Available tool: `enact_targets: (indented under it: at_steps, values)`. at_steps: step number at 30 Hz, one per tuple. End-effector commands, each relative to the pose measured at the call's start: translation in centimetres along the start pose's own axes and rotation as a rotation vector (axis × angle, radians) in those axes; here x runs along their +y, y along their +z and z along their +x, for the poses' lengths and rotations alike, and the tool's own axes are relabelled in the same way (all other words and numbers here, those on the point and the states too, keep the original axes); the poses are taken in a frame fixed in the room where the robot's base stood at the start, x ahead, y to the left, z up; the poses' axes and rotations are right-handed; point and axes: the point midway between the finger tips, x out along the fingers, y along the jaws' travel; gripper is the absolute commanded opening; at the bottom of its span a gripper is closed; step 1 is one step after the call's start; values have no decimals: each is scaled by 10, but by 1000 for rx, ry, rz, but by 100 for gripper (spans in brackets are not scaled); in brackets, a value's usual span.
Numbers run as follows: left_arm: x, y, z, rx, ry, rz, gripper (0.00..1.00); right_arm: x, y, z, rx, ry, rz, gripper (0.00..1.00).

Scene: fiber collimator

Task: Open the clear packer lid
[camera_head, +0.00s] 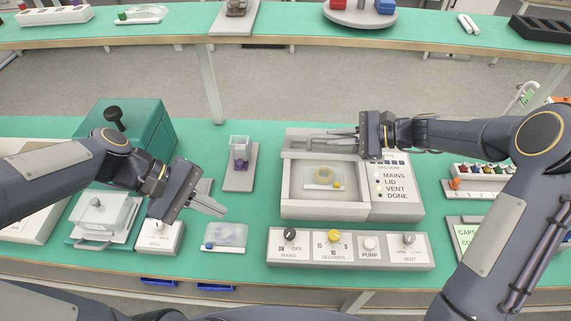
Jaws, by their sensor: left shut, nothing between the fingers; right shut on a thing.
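The vacuum packer (288,205) stands in the middle of the bench, a pale box with an indicator panel on its right side. Its chamber shows clearly from above, with a small clear pouch and a yellow-ended item (337,184) inside. My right gripper (312,141) is at the packer's back edge, its fingers pointing left and shut on a thin part there, which looks like the lid's edge or bar. The clear lid is hard to make out, so its angle cannot be told. My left gripper (224,212) is shut and empty, left of the packer above the bench.
A control box (350,262) with several knobs lies in front of the packer. A clear pouch (231,234) lies below my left gripper. A stand with a clear container (240,150) is left of the packer; a green box (150,125) stands further left.

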Motion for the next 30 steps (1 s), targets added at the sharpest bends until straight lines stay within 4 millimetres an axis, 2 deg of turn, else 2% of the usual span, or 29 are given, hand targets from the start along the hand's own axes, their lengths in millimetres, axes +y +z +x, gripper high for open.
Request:
enact_targets:
  at_steps: [9, 18, 24, 30]
  values:
    - [40, -59, 42, -412, 91, -559, 0, 0, -1, 0, 3, 0, 0, 0]
    - [56, -129, 90, -787, 174, -1036, 0, 0, -2, 0, 3, 0, 1, 0]
    - [53, -161, 114, -954, 213, -1227, 0, 0, -2, 0, 4, 0, 1, 0]
    - [53, -170, 125, -1013, 227, -1290, 0, 0, -2, 0, 4, 0, 1, 0]
